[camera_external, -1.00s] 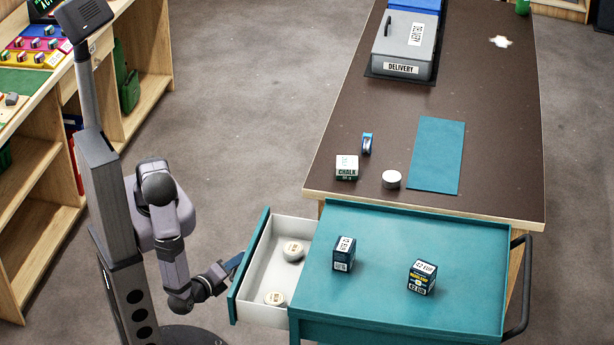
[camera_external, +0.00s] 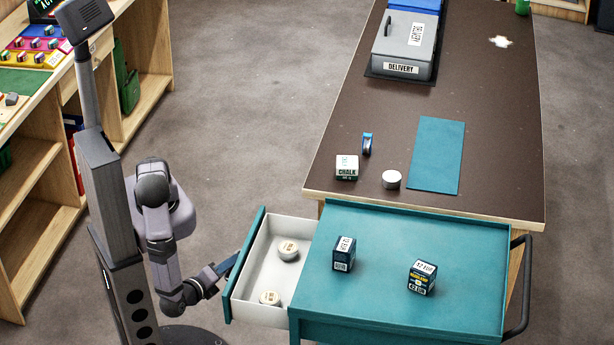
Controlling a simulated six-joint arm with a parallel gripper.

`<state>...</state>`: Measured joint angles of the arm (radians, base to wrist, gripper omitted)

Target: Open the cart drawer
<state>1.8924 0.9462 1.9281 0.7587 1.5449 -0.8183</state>
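The teal cart (camera_external: 385,280) stands in front of the brown table. Its drawer (camera_external: 260,309) is pulled out to the left, with white inner walls and a teal front panel (camera_external: 244,265). Two round, pale, labelled items lie inside: one toward the back (camera_external: 288,250) and one toward the front (camera_external: 270,298). My gripper (camera_external: 228,266) is at the outer side of the drawer front. The fingers and any handle between them are too small and hidden to make out, so I cannot tell whether it is shut on a handle.
Two small dark boxes stand on the cart top, one left (camera_external: 344,254) and one right (camera_external: 422,278). The brown table (camera_external: 380,110) holds a chalk box (camera_external: 347,167), a white round item (camera_external: 391,179), a teal mat (camera_external: 437,155) and a grey delivery box (camera_external: 405,45).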

